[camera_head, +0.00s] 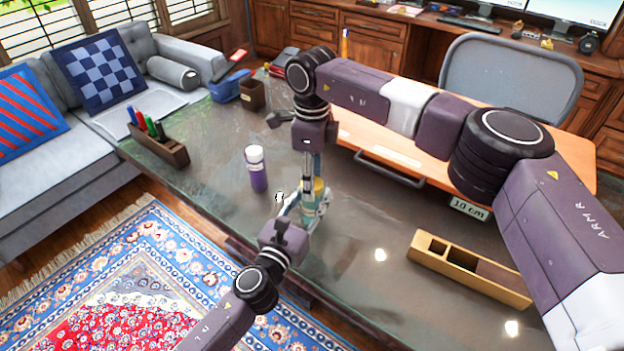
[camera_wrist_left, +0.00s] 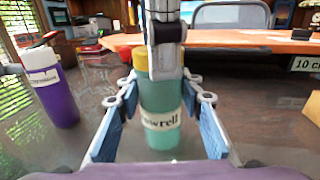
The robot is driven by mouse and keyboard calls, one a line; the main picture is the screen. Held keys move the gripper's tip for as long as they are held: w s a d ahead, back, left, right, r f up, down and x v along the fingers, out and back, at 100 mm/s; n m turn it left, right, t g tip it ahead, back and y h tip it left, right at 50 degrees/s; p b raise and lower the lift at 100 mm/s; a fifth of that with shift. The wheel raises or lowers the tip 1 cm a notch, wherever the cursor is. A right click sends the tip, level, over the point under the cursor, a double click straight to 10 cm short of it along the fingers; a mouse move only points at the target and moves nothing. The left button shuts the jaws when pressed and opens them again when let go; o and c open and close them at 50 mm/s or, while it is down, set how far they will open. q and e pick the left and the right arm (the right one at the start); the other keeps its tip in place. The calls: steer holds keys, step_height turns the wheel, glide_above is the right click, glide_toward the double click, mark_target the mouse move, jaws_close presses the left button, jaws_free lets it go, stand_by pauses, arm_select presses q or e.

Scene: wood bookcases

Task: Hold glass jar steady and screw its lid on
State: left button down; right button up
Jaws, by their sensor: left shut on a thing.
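The glass jar (camera_head: 311,205) stands upright on the dark desk and looks teal, with a white label, in the left wrist view (camera_wrist_left: 160,138). My left gripper (camera_head: 303,206) is shut on the jar, its blue pads on either side in the wrist view. A yellow lid (camera_head: 319,186) sits at the jar's top; it also shows in the left wrist view (camera_wrist_left: 140,60), partly hidden by a finger of my right gripper (camera_head: 311,172). That gripper points down from above, at the lid. Whether it grips the lid, and how the lid is seated, I cannot tell.
A purple bottle with a white cap (camera_head: 257,170) stands left of the jar. A pen holder (camera_head: 160,146), a brown cup (camera_head: 252,95) and a blue pouch (camera_head: 229,86) are farther off. A wooden tray (camera_head: 470,270) lies at the right. The desk around the jar's front is clear.

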steer(key=o, duration=0.4)
step_height(320, 180, up, 12)
stand_by(0.5)
arm_select(q)
steer(key=c, duration=1.2)
jaws_free()
steer(key=shift+c, duration=0.2)
steer(key=v, duration=1.2)
steer(key=shift+s, duration=0.1)
